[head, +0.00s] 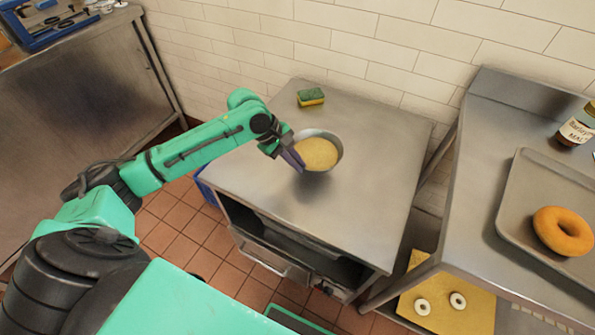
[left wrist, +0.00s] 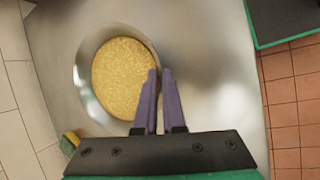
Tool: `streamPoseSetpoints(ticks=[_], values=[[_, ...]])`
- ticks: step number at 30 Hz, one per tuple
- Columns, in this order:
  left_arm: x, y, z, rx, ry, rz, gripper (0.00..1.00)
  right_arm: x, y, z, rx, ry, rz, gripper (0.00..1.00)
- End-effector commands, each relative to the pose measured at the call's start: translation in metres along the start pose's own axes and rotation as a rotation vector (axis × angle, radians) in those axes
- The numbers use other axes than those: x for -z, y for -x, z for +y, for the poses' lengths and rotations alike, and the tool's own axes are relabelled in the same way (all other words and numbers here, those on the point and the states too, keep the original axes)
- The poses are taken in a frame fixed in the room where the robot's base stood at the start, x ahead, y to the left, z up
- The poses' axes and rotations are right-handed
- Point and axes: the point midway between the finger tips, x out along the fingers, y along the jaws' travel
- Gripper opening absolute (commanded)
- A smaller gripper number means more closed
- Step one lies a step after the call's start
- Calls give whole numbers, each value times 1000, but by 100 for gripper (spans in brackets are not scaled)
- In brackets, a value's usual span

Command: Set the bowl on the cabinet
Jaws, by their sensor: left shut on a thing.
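A metal bowl (head: 336,161) with yellow grainy contents is over the steel cabinet (head: 385,185) in the middle of the head view. I cannot tell for sure whether its base touches the cabinet top. My left gripper (head: 292,160) is shut on the bowl's near left rim. In the left wrist view the two purple fingers (left wrist: 158,100) pinch the rim of the bowl (left wrist: 86,70), with the cabinet top (left wrist: 215,60) behind it. The bowl looks about level. My right gripper is not in view.
A green and yellow sponge (head: 311,97) lies at the back of the cabinet top. The cabinet's right and front top are clear.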

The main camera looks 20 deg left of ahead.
Motion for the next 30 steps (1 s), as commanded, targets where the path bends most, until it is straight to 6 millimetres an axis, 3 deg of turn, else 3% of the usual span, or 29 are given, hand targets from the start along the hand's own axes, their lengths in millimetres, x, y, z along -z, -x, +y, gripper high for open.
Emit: streamPoseSetpoints(ticks=[6, 14, 15, 17, 26, 30], values=[[13, -31, -12, -2, -2, -1, 0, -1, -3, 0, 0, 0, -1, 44], [13, -32, -12, -3, -3, -1, 0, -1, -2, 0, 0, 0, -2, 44], [14, -34, -14, 2, -1, -1, 18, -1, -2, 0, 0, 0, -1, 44], [14, -34, -14, 2, -1, -1, 37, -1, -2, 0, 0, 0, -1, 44], [14, -33, -13, 2, -1, -1, 37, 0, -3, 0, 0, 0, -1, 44], [14, -16, -13, 2, 0, 2, 37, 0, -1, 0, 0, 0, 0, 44]])
